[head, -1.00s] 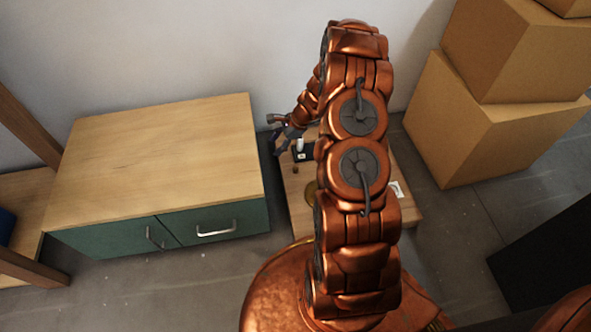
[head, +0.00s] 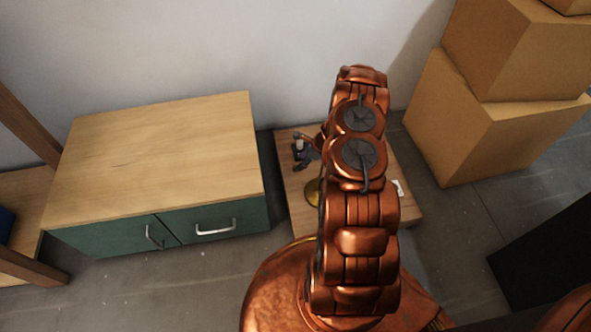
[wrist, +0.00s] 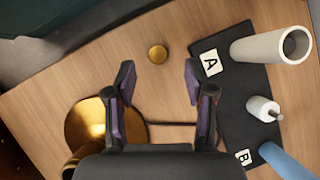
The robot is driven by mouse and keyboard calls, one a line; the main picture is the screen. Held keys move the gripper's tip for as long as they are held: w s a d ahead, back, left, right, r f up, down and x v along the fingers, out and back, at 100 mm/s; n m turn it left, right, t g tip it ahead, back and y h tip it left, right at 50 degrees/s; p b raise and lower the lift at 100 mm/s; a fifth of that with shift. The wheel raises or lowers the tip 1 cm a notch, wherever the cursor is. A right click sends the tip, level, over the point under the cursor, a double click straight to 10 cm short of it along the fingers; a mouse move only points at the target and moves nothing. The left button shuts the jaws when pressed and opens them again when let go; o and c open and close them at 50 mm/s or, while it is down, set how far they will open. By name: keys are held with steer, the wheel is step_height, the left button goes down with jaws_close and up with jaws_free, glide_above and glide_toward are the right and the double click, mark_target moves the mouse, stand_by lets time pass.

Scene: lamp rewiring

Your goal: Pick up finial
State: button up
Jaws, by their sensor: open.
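The finial, a small round brass piece (wrist: 157,54), lies on the wooden tabletop (wrist: 160,105) in the wrist view. My gripper (wrist: 160,78) is open, its two fingertips apart with nothing between them. The finial shows just beyond the fingertips, roughly centred between them and apart from both. In the head view my gripper (head: 303,158) is over the low table, and I cannot make out the finial there.
A brass lamp base (wrist: 90,125) is left of my gripper. A black mat (wrist: 238,110) at right carries labels A and B, a white tube (wrist: 265,48), a small white part (wrist: 262,108) and a blue tube (wrist: 285,160). A green cabinet (head: 160,160) stands left of the table; cardboard boxes (head: 490,120) stand right.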

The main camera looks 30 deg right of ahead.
steer(key=b+x, duration=0.1)
steer(key=x, duration=0.3)
steer(key=shift+a+f+b, duration=0.15)
steer(key=shift+f+b, duration=0.15)
steer(key=shift+c, duration=0.5)
steer(key=c, duration=0.9)
